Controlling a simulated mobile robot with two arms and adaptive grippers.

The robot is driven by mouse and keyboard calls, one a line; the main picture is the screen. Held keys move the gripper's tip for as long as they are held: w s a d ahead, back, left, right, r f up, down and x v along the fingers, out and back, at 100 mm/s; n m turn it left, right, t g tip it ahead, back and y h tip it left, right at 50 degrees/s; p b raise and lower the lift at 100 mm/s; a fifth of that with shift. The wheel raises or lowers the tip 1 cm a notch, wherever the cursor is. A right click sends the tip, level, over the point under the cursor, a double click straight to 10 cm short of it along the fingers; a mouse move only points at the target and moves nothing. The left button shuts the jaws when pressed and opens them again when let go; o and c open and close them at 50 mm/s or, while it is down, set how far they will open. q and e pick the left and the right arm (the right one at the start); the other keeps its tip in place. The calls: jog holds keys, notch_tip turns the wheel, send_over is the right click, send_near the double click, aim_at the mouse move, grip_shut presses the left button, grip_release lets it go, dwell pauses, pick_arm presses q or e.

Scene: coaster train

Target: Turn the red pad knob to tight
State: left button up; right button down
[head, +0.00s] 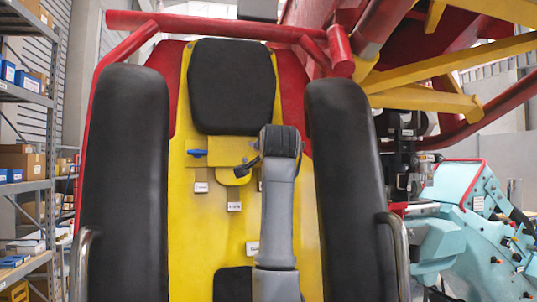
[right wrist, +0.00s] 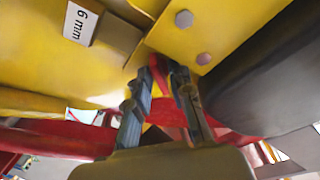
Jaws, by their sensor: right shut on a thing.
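In the right wrist view my right gripper (right wrist: 167,82) is shut on a small red piece, taken as the red pad knob (right wrist: 174,76), just below a yellow bolted plate. Its shape and any tight mark are hidden by the fingers. In the head view my grey right arm rises in front of the yellow seat back (head: 206,260). Its dark gripper (head: 246,168) reaches left to a yellow block (head: 236,177) below the black headrest (head: 232,87). The knob is hidden there. My left gripper is in neither view.
A blue handle (head: 197,153) sticks out left of the yellow block. White labels hang below, and a "6 mm" label (right wrist: 80,23) shows in the wrist view. Black side pads (head: 127,180) (head: 350,190) flank the seat. A teal robot-like machine (head: 465,235) stands at right, shelves (head: 50,150) at left.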

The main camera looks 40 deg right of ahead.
jog(key=m+g, duration=0.1)
jog(key=m, duration=0.5)
jog(key=shift+a+r, duration=0.1)
jog(key=shift+r, duration=0.05)
jog(key=shift+w+m+g, duration=0.1)
jog(key=shift+m+g, duration=0.8)
jog(key=shift+m, duration=1.5)
jog(key=c, duration=1.5)
grip_release()
jog(key=shift+o, duration=0.2)
jog(key=v, duration=1.2)
jog(key=shift+s, duration=0.2)
